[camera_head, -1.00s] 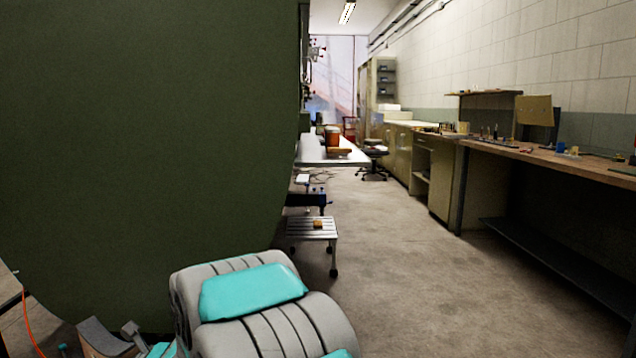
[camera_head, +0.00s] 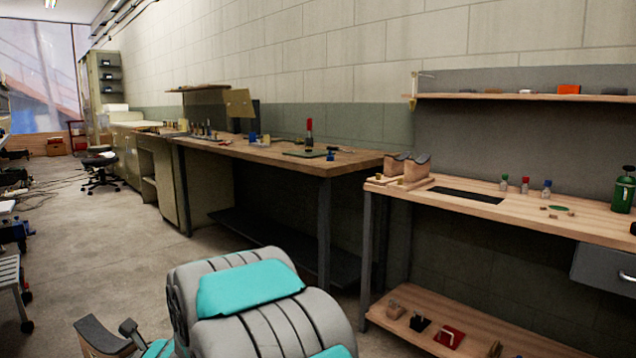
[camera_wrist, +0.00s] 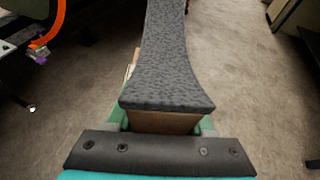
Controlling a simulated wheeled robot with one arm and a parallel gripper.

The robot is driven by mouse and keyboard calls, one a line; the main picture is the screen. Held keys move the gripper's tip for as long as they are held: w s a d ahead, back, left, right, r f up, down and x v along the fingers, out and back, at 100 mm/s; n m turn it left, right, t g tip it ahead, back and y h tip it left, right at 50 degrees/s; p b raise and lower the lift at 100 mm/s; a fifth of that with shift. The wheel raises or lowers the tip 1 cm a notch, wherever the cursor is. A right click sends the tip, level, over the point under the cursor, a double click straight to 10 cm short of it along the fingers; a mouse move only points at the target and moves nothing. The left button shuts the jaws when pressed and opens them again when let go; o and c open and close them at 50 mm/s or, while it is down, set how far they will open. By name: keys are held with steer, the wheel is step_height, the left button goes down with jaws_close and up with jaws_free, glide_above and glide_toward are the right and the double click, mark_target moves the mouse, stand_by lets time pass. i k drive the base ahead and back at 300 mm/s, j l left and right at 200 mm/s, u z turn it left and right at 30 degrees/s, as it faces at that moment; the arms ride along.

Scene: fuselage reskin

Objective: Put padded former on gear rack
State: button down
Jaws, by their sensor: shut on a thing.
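The padded former (camera_wrist: 175,62) has a curved grey textured pad on a wooden body and fills the middle of the wrist view. It also shows at the lower left of the head view (camera_head: 98,335). My gripper (camera_wrist: 162,122) is shut on it, with the dark gripper body across the bottom of the wrist view. The former is held above the floor, close to my body. My arm hides part of it in the head view. I cannot tell which thing, if any, is the gear rack.
Two similar curved blocks (camera_head: 408,167) stand on the left end of a wooden bench (camera_head: 480,203) at right. The bench has a lower shelf (camera_head: 455,335) with small parts. A longer workbench (camera_head: 290,160) runs along the wall. Open floor (camera_head: 120,240) lies at left.

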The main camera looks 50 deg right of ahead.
mark_target(463, 193)
steer(key=k+l+z, duration=0.1)
steer(key=l, duration=0.7)
steer(key=k+l, duration=0.15)
steer(key=l, duration=0.7)
steer(key=k+l+z, duration=0.15)
steer(key=l, duration=0.7)
steer(key=i+j, duration=0.05)
